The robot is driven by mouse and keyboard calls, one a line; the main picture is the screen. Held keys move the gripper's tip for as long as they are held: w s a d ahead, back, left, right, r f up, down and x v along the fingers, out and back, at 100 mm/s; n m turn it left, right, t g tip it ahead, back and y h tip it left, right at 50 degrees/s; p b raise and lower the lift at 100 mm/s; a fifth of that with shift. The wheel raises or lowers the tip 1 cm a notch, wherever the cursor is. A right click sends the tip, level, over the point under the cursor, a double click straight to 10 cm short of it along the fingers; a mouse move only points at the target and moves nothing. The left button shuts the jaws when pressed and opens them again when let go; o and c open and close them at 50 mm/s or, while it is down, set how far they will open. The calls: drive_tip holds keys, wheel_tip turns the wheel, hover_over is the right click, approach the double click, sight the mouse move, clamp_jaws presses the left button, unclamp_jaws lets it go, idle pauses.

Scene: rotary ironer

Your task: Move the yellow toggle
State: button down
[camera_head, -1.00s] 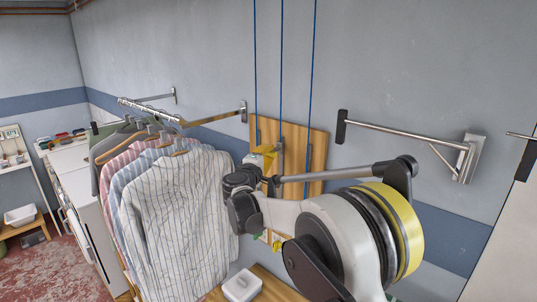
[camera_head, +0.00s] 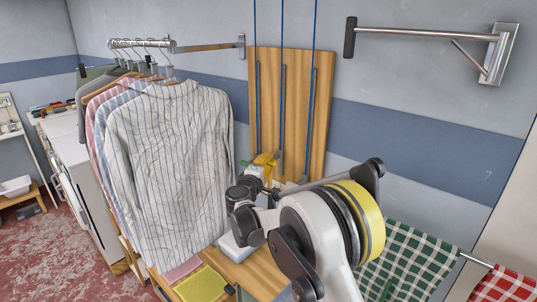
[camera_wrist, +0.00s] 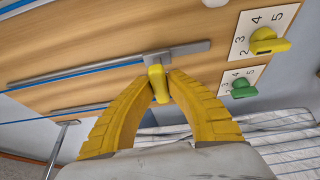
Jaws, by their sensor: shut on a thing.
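The yellow toggle (camera_wrist: 158,84) sits between the two yellow fingers of my gripper (camera_wrist: 160,92) in the wrist view. The fingers touch it from both sides, so my gripper is shut on it. The toggle is joined to a grey metal piece at a grey rail (camera_wrist: 105,66) on the wooden board, where a blue cord runs. In the head view my gripper (camera_head: 265,165) is at the lower part of the wooden board (camera_head: 268,90), and the toggle is hard to make out there.
In the wrist view, a yellow knob (camera_wrist: 268,42) and a green knob (camera_wrist: 243,88) sit on numbered plates beside the toggle. Striped shirts (camera_head: 170,160) hang left of my arm. A wall bracket (camera_head: 430,34) sticks out at upper right, and checked cloths (camera_head: 415,255) hang lower right.

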wheel_tip(320, 180, down, 6)
drive_tip(key=b, duration=0.2)
drive_tip(key=shift+b, duration=0.4)
drive_tip(key=shift+f, duration=0.1)
drive_tip(key=c, duration=1.3)
unclamp_jaws()
drive_tip(key=shift+c, duration=0.2)
drive_tip(key=v, duration=1.2)
